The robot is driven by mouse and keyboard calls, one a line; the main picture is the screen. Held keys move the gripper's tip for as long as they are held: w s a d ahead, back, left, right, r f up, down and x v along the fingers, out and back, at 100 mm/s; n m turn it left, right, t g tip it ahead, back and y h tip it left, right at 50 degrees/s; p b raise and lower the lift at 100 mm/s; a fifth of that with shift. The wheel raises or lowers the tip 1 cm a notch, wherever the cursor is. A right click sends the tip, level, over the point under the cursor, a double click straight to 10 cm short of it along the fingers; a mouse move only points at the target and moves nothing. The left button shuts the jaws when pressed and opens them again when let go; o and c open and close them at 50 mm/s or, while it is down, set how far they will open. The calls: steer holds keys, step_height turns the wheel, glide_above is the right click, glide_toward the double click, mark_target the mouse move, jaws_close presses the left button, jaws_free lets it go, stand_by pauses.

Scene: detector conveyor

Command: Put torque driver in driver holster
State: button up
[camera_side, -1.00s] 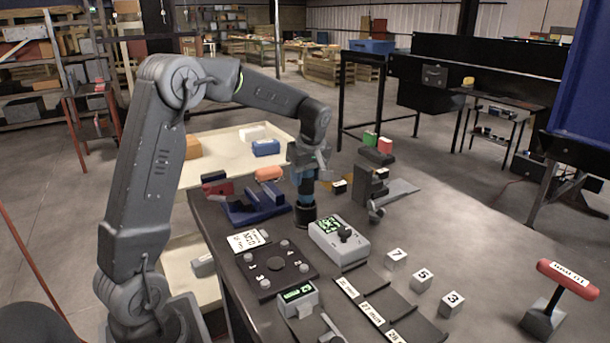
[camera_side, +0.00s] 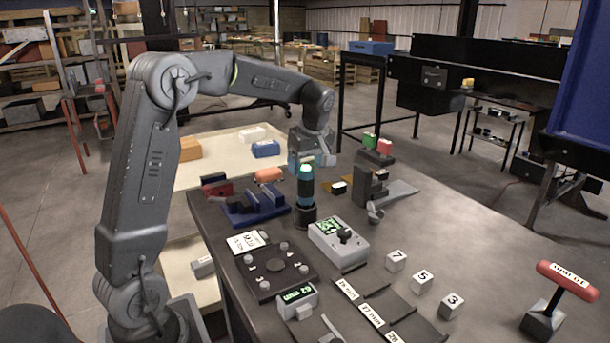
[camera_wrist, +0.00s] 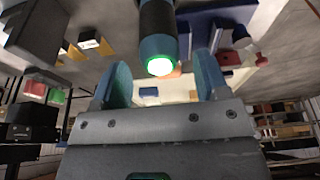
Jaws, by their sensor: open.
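The torque driver (camera_side: 306,188), with a teal body and a glowing green top, stands upright in the round black driver holster (camera_side: 305,216) on the bench. My gripper (camera_side: 308,162) is open and empty, just above and behind the driver's top in the side view. In the wrist view the driver (camera_wrist: 157,30) shows between and beyond my two blue fingers, with a gap to each finger. The lower end of the driver is hidden inside the holster.
A blue cradle (camera_side: 262,213) is left of the holster, and a grey meter with a green display (camera_side: 338,242) is close in front. A dark bracket stand (camera_side: 371,188) is on the right. Numbered cubes (camera_side: 422,281) and a red-handled tool (camera_side: 567,278) sit farther right.

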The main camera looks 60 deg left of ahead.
steer(key=v, duration=0.7)
steer(key=s+d+r+m+t, duration=0.2)
steer(key=s+d+m, duration=0.3)
steer(key=d, duration=0.2)
steer(key=s+d+f+m+t+h, duration=0.1)
steer(key=s+d+f+m, duration=0.2)
steer(key=s+d+m, duration=0.3)
steer(key=s+d+f+m+t+h, duration=0.2)
steer(key=s+d+f+m, duration=0.1)
steer(key=s+d+m, duration=0.4)
steer(key=s, duration=0.3)
steer(key=shift+s+f+t, duration=0.3)
steer(key=shift+s+f, duration=0.05)
